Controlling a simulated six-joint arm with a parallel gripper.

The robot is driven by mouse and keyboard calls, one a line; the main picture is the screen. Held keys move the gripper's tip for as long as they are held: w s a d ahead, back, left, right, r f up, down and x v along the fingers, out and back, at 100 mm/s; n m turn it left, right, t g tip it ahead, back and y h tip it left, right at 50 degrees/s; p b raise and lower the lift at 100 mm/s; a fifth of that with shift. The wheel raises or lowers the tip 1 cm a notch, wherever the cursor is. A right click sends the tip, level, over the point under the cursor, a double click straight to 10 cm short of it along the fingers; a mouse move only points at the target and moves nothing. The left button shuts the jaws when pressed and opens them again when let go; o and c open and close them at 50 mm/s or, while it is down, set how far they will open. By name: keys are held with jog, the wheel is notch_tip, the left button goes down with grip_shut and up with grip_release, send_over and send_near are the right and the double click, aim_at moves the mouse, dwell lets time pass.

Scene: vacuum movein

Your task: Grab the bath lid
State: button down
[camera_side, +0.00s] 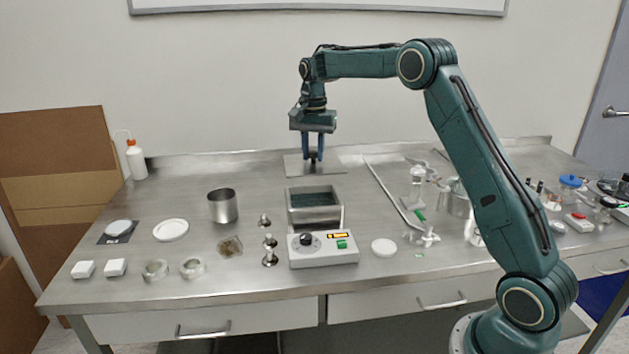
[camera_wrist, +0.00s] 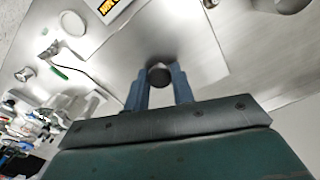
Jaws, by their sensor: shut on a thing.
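The bath lid (camera_side: 331,164) is a flat grey metal plate at the back middle of the bench, behind the water bath (camera_side: 315,214). The lid also shows in the wrist view (camera_wrist: 200,56), with a dark round knob (camera_wrist: 159,75) at its middle. My gripper (camera_side: 313,159) points straight down over the lid, its blue fingers shut on the knob, one on each side. I cannot tell whether the lid rests on the bench or is slightly above it. The bath's top is open and dark inside.
The bath's control box (camera_side: 322,249) stands in front of it. A steel beaker (camera_side: 223,205) and small metal weights (camera_side: 269,241) are to its left. The bench (camera_side: 235,172) left of the lid is clear.

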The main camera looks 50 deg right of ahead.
aim_at(313, 152)
notch_tip(313, 152, up, 11)
dwell(0.4)
jog(key=shift+f, duration=0.1)
dwell(0.5)
